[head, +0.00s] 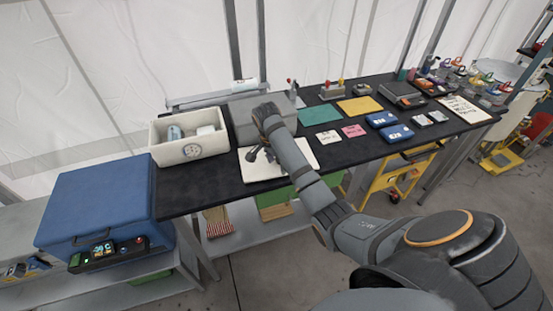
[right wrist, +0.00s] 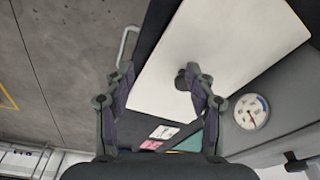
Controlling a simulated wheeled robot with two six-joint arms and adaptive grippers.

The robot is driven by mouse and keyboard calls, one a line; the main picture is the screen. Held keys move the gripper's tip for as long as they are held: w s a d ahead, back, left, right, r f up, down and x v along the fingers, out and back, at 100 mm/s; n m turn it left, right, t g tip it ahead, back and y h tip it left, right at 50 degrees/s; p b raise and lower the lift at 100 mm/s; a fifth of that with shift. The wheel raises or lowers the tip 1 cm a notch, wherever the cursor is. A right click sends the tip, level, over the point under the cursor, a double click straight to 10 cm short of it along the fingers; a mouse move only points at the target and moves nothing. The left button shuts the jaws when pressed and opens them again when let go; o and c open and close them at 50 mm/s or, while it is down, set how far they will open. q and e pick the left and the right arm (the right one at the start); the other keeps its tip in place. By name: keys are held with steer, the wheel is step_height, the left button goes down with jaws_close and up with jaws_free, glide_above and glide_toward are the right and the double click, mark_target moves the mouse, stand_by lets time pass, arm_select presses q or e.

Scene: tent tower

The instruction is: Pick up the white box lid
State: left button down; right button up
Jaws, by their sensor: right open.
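The white box lid (head: 260,172) lies flat on the dark tabletop near its front edge. It is a white rectangular panel and also fills the upper middle of the right wrist view (right wrist: 220,45). A small dark knob (right wrist: 182,79) stands on it. My right gripper (head: 259,154) is over the lid, open, with its fingers pointing down; the arm hides part of the lid. In the right wrist view the open jaws (right wrist: 158,76) have the knob between them, close to the right-hand finger; contact cannot be told. My left gripper is not in view.
An open white box (head: 215,146) with a gauge and items inside stands left of the lid. A grey box (head: 242,118) stands behind it. A blue cooler (head: 100,205) is at the left. Notes, mats and blue cases (head: 397,133) lie to the right.

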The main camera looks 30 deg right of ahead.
steer(key=w+d+r+m+g, duration=0.1)
steer(key=w+d+r+m, duration=0.1)
steer(key=w+r+m, duration=0.4)
steer(key=shift+n, duration=0.3)
steer(key=f, duration=0.1)
steer(key=s+f+p, duration=0.1)
steer(key=d+f, duration=0.1)
steer(key=f, duration=0.1)
steer(key=shift+s, duration=0.35)
steer(key=shift+f+p, duration=0.2)
steer(key=shift+p, duration=0.15)
steer(key=f, duration=0.3)
steer(key=f+p, duration=0.1)
steer(key=shift+w+d+f, duration=0.1)
steer(key=shift+d+f, duration=0.25)
steer(key=shift+f, duration=0.05)
steer(key=shift+r, duration=0.1)
jaws_close()
